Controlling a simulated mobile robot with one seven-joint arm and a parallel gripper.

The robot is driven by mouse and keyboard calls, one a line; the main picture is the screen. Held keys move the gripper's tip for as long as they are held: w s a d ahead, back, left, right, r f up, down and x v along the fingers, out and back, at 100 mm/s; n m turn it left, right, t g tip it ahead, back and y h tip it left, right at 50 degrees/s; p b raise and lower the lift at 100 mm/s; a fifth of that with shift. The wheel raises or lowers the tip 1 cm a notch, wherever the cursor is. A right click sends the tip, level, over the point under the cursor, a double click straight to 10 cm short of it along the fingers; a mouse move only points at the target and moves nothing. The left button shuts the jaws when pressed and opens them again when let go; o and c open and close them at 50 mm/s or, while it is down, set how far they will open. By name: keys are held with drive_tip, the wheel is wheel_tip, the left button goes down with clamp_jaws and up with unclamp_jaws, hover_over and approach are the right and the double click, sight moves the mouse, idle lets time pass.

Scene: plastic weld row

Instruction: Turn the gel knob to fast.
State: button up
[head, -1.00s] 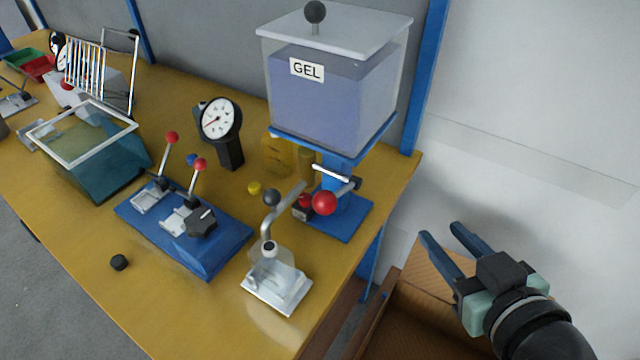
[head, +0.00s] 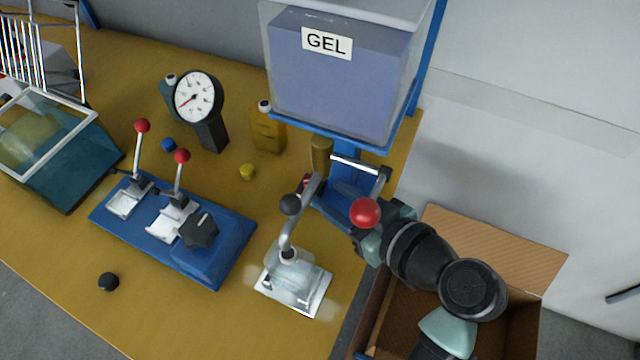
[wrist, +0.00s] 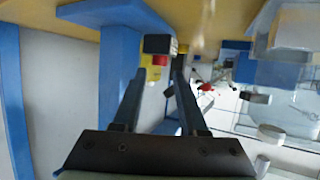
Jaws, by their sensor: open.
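The gel dispenser (head: 340,75) is a clear tank labelled GEL on a blue stand. A red ball (head: 365,212) shows below it in the head view, with a smaller red part (head: 306,183) to its left, partly hidden by a metal lever. I cannot tell for sure which is the gel knob. My gripper is open at the stand; in the head view its fingers are largely hidden. In the wrist view, a red part (wrist: 160,60) under a black block (wrist: 159,44) shows between the fingertips (wrist: 160,72), apparently ahead of them. Contact cannot be judged.
A metal lever press (head: 292,275) stands close left of my gripper. A blue fixture (head: 215,260) with two red-tipped levers and a dial gauge (head: 197,97) are farther left. An open cardboard box (head: 500,235) lies below right, off the table.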

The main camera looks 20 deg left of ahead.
sight(320, 188)
drive_tip(key=shift+x, duration=2)
clamp_jaws()
